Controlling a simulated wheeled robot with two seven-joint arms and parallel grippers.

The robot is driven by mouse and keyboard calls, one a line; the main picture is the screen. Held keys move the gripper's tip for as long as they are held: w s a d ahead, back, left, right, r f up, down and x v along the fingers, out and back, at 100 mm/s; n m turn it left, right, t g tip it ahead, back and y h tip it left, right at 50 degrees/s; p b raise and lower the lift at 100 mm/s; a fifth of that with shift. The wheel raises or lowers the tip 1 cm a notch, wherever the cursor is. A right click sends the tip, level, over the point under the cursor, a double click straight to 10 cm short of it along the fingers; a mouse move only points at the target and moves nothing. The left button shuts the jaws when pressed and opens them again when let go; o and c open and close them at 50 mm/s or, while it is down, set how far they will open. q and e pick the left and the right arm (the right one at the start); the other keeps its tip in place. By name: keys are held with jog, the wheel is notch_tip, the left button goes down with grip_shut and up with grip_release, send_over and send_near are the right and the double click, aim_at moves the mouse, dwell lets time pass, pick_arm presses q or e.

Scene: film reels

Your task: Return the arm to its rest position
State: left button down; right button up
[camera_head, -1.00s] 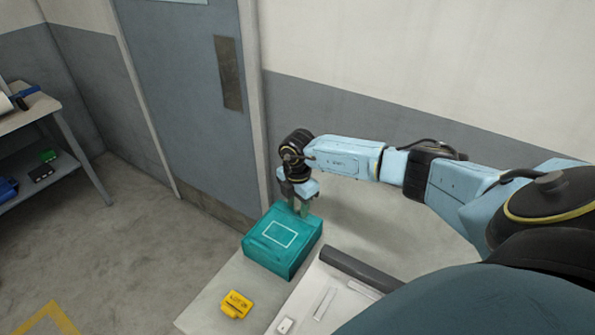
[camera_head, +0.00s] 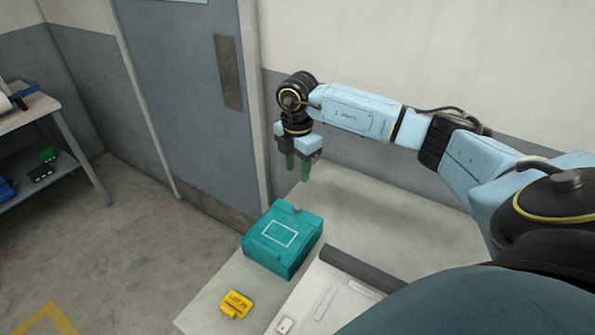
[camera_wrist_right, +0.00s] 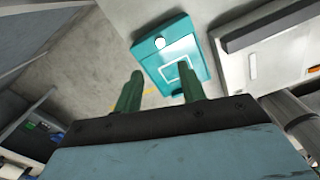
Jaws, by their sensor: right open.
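My right gripper (camera_head: 297,172) hangs above the table (camera_head: 355,205), beyond the far edge of a teal box (camera_head: 281,245). Its green fingers are apart with nothing between them. The fingers also show in the right wrist view (camera_wrist_right: 160,92), with the teal box (camera_wrist_right: 165,55) beyond them and apart from them. The box has a white rectangle outline on its top and a notch in its far edge. My right arm reaches in from the right, bent down at the wrist. My left gripper is not in view.
A door (camera_head: 185,90) and wall (camera_head: 400,50) are behind. A shelf (camera_head: 50,140) stands at far left.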

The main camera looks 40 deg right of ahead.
aim_at(297, 207)
jog(key=shift+r, duration=0.15)
notch_tip(297, 207, down, 14)
jog(key=shift+r+p, duration=0.2)
jog(key=shift+p, duration=0.2)
dwell(0.3)
jog(key=shift+r, duration=0.1)
